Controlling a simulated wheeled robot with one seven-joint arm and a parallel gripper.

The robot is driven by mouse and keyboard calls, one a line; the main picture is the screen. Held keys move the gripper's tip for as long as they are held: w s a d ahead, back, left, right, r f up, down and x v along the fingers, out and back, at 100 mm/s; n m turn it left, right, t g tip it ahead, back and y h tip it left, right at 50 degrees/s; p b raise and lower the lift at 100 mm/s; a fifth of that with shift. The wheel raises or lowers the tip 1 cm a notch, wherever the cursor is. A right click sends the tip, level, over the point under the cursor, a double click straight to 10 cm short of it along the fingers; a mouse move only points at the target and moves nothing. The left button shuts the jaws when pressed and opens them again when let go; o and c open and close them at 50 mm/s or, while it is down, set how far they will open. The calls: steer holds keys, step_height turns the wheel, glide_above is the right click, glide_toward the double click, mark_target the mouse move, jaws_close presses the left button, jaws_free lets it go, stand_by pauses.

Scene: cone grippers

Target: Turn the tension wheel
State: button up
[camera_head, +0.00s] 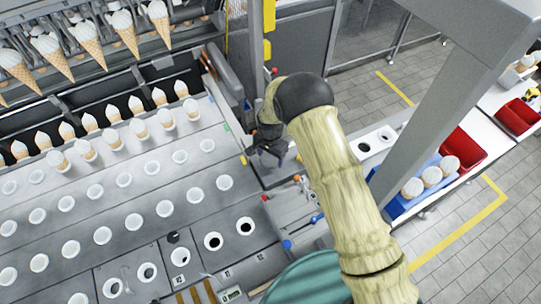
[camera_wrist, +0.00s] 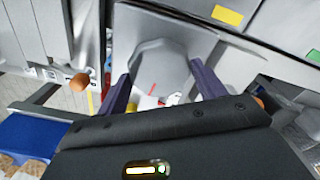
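My gripper (camera_head: 268,148) is at the end of my pale arm, over the right end of the cone machine. In the wrist view its two purple fingers (camera_wrist: 163,80) are spread wide apart, with nothing visibly pinched between them. A grey faceted part (camera_wrist: 160,62) with a pale rounded face lies in front of and between the fingers; it may be the tension wheel, but I cannot tell for sure. I cannot tell whether the fingers touch it. In the head view, my gripper and arm hide this spot.
Rows of white-topped cones (camera_head: 112,138) and empty holders fill the machine deck at left. A grey post (camera_head: 440,95) stands right of my arm. A blue tray (camera_head: 408,200) with cones and a red bin (camera_head: 460,150) sit on the right. Tiled floor lies beyond.

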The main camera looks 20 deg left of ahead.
steer(key=shift+n+b, duration=0.4)
steer(key=shift+b, duration=0.2)
steer(key=n+b, duration=0.3)
steer(key=shift+a+f+b, duration=0.1)
steer(key=shift+f+b, duration=0.05)
steer(key=shift+b, duration=0.15)
steer(key=n+b, duration=0.3)
steer(key=n, duration=0.3)
steer(key=shift+b, duration=0.3)
steer(key=n+b, duration=0.1)
steer(key=n, duration=0.3)
steer(key=shift+a+n+b, duration=0.1)
steer(key=shift+n+b, duration=0.2)
steer(key=shift+b, duration=0.1)
steer(key=n, duration=0.3)
steer(key=n+b, duration=0.1)
steer(key=shift+r+n, duration=0.25)
steer(key=shift+n, duration=0.15)
steer(key=o, duration=1)
steer(key=shift+s, duration=0.1)
